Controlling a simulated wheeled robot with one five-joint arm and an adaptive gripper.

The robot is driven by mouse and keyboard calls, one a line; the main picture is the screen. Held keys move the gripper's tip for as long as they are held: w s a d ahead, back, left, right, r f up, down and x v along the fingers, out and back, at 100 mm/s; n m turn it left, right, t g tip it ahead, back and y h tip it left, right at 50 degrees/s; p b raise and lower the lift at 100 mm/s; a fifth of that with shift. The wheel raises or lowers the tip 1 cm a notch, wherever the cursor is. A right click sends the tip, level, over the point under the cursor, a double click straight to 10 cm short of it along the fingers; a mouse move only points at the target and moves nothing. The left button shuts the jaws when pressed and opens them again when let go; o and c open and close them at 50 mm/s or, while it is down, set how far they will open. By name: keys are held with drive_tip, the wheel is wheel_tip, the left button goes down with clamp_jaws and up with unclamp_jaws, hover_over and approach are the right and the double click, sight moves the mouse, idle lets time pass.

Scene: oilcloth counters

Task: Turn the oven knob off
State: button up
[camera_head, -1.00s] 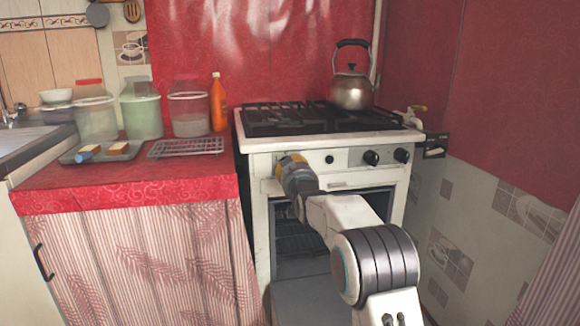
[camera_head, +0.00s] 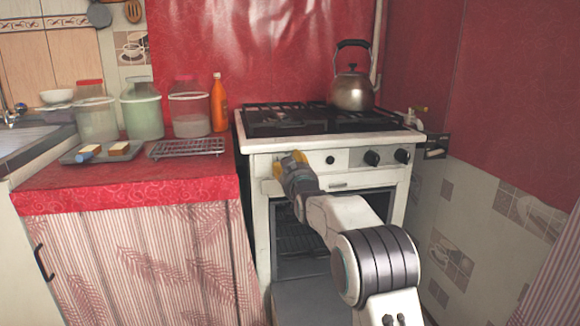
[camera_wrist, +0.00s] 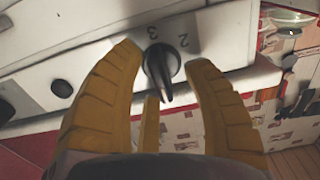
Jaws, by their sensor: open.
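The oven (camera_head: 330,144) is white, with a row of dark knobs on its front panel. In the wrist view a black oven knob (camera_wrist: 160,68) stands between the yellow fingers of my gripper (camera_wrist: 165,95). Its handle bar points down in that picture, and the digits 2 and 3 show on the panel above it. The fingers are spread on both sides of the knob with gaps visible. In the head view my gripper (camera_head: 285,166) is at the left part of the panel and hides this knob.
Two more knobs (camera_head: 371,158) (camera_head: 402,155) and a small black button (camera_head: 329,160) are on the panel to the right. A kettle (camera_head: 352,92) stands on the stovetop. A red-covered counter (camera_head: 130,185) with jars, a bottle and a rack adjoins on the left.

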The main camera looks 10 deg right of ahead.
drive_tip(key=s, duration=1.2)
idle(0.4)
idle(0.3)
drive_tip(key=s+r+g+p, duration=0.5)
drive_tip(key=s+r+p, duration=0.3)
drive_tip(key=s+p, duration=0.6)
drive_tip(key=s+r+g+p, duration=0.4)
drive_tip(key=s+r+p, duration=0.4)
drive_tip(key=s+p, duration=0.6)
drive_tip(key=s+r+g+p, duration=0.5)
drive_tip(key=s+r+p, duration=0.4)
drive_tip(key=s+p, duration=0.5)
drive_tip(key=shift+s+g, duration=0.2)
drive_tip(key=shift+g, duration=0.1)
drive_tip(key=shift+o, duration=0.5)
drive_tip(key=shift+a, duration=0.1)
